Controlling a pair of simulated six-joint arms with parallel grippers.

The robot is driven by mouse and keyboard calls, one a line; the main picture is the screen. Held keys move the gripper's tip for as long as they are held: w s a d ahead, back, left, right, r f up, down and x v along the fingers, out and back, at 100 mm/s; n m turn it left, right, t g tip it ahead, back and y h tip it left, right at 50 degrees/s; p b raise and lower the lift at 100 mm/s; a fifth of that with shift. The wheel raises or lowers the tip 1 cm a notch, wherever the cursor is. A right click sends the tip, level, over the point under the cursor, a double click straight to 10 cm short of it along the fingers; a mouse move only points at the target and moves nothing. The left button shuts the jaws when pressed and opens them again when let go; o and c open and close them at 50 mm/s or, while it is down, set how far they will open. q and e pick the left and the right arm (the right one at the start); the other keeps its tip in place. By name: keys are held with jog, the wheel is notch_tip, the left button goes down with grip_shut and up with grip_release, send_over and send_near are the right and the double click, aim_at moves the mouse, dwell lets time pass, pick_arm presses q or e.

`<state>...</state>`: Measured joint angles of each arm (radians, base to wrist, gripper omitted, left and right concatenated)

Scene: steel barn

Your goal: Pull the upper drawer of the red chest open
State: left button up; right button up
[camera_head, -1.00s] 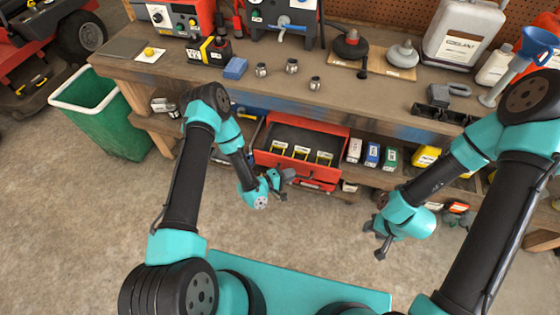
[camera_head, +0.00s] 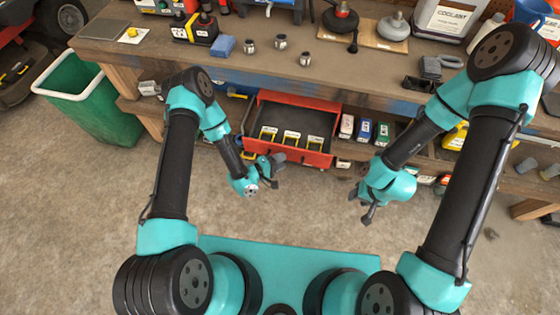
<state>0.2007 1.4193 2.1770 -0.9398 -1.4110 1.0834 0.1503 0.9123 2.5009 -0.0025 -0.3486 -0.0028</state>
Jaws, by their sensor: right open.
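The red chest (camera_head: 262,97) sits on the shelf under the workbench. Its upper drawer (camera_head: 316,157) stands pulled out, showing a dark tray with several yellow-and-white packets (camera_head: 291,141). My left gripper (camera_head: 275,170) is low in front of the drawer's front panel, left of its middle, and overlaps it in the picture. I cannot tell whether it touches the drawer or handle, or how far apart its fingers are. My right gripper (camera_head: 361,206) is open and empty, to the right of the drawer and above the floor. The lower part of the chest is mostly hidden.
Small boxes (camera_head: 364,130) stand on the shelf just right of the chest. The workbench top (camera_head: 180,62) holds metal parts, a blue block (camera_head: 223,46) and tools. A green bin (camera_head: 88,105) stands at the left. The floor before the drawer is clear.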

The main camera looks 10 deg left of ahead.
dwell(0.3)
pick_arm(q)
jog(key=v, duration=1.7)
jog(key=shift+a, duration=0.2)
jog(key=s+a+r+m+g+y, duration=0.2)
jog(key=s+r+m+g+y, duration=0.2)
jog(key=m+g+y, duration=0.3)
jog(key=shift+s+r+g+y, duration=0.35)
jog(key=shift+r+g+y, duration=0.2)
jog(key=shift+g+y, duration=0.55)
